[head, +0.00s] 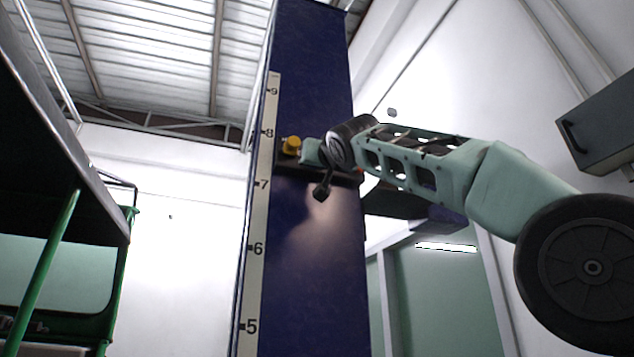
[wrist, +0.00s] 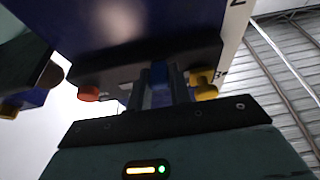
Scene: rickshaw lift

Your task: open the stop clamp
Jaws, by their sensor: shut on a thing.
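The stop clamp (head: 288,166) is a dark block across the blue column beside the number scale, between 7 and 8. A yellow knob (head: 291,145) sits at its left end. In the wrist view the clamp (wrist: 195,58) has a yellow knob (wrist: 205,86) on the right and an orange-red knob (wrist: 88,93) on the left. My gripper (wrist: 160,80) is at the clamp between these knobs, its fingers shut on a small blue piece (wrist: 159,73). In the head view my gripper (head: 312,153) is right of the yellow knob, and the blue piece is hidden.
The tall blue column (head: 310,270) carries a pale scale strip (head: 257,215) on its left edge. A green-framed vehicle (head: 114,270) stands at the left. A grey box (head: 592,125) hangs on the right wall.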

